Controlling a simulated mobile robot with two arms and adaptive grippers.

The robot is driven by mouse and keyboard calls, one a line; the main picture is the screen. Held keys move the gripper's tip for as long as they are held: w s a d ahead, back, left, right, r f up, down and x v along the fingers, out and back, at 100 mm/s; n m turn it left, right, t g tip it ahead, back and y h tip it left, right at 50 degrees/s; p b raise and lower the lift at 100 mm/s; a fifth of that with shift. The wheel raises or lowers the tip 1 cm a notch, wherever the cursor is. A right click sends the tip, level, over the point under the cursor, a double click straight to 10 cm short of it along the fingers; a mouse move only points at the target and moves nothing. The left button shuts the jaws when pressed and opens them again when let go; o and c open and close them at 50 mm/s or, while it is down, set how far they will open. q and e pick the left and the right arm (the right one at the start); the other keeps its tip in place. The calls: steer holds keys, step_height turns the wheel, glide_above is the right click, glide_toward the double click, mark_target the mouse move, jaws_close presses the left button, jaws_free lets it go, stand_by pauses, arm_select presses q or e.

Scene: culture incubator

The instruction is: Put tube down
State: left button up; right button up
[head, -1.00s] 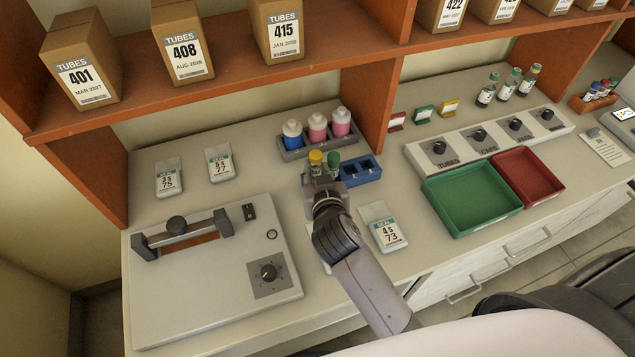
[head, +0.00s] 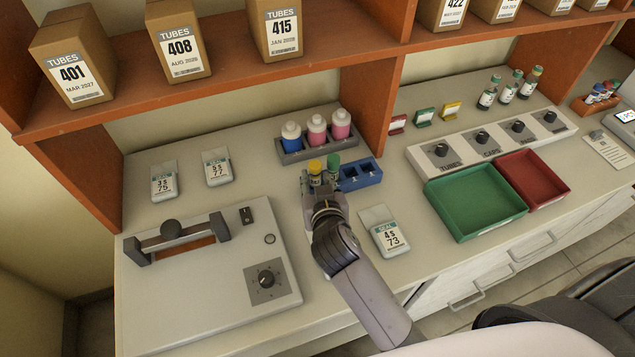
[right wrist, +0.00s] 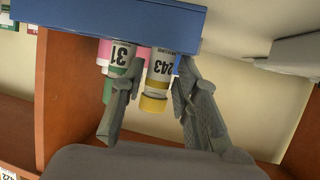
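A yellow-capped tube (head: 315,167) stands at the left end of the blue rack (head: 370,178). A green-capped tube (head: 333,161) stands just beside it. My right gripper (head: 322,184) is low at these tubes. In the right wrist view, which is upside down, the yellow-capped tube (right wrist: 158,75) is labelled 243 and its base meets the blue rack (right wrist: 110,22). The right gripper's fingers (right wrist: 157,90) are on either side of it, with narrow gaps. The tube labelled 31 (right wrist: 121,58) is outside one finger, very near it. My left gripper is not in view.
A grey rack (head: 290,156) with blue and pink bottles is behind. A labelled packet (head: 388,237) lies right of my arm. A grey device (head: 205,290) with a handle is on the left. Green (head: 475,203) and red (head: 530,178) trays are on the right.

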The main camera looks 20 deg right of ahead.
steer(key=shift+r, duration=0.25)
steer(key=b+v, duration=0.1)
steer(key=v, duration=1.1)
steer(key=shift+b, duration=0.4)
steer(key=shift+f, duration=0.1)
